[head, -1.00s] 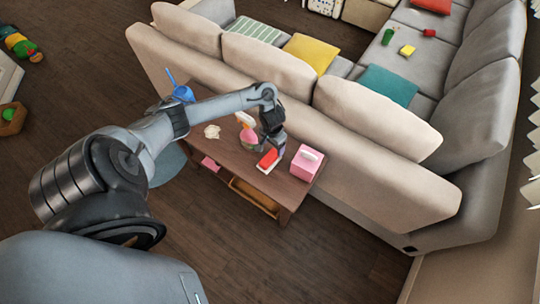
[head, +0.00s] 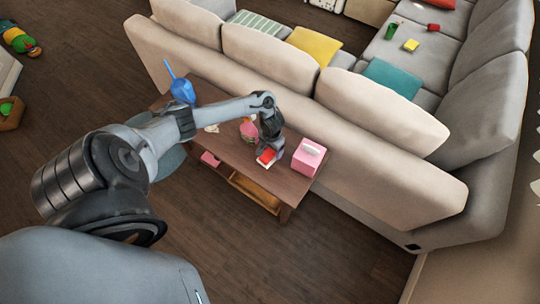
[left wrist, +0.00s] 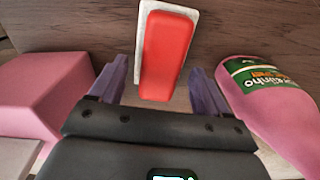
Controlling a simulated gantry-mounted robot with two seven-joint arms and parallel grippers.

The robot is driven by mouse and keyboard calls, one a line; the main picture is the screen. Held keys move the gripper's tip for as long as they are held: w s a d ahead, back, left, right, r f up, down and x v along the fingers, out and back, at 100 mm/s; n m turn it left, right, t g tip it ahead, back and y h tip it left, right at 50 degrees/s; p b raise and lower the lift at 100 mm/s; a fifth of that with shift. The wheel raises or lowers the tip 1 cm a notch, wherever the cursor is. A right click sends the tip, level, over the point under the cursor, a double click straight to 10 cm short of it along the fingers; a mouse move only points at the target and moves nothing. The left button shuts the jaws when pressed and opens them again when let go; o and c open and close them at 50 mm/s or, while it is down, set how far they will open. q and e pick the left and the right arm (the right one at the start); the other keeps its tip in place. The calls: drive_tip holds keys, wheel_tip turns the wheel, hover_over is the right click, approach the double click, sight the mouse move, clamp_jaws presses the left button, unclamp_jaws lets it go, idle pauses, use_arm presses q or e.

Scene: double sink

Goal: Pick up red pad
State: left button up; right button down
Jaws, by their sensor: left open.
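The red pad (head: 267,156) lies on the wooden table (head: 237,159), with a white piece along its edge. In the left wrist view the red pad (left wrist: 167,50) points toward my gripper, its near end in the gap between the two fingers. My left gripper (head: 266,150) is open just over the pad, one finger on each side; the left wrist view shows both fingers apart (left wrist: 157,84). I cannot tell whether they touch it. My right gripper is out of view.
A pink tissue box (head: 307,157) stands right of the pad. A pink bottle (head: 249,130) is close on the other side, and shows large in the left wrist view (left wrist: 275,110). A blue item (head: 182,90) stands at the table's far left end. The sofa (head: 330,140) runs behind.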

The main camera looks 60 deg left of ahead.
use_arm(q)
drive_tip(key=shift+f, duration=0.7)
drive_tip(key=c, duration=1)
wheel_tip(320, 180, up, 9)
drive_tip(key=p, duration=0.3)
drive_tip(key=shift+c, duration=0.2)
drive_tip(key=shift+r+p, duration=0.45)
drive_tip(key=shift+r, duration=0.15)
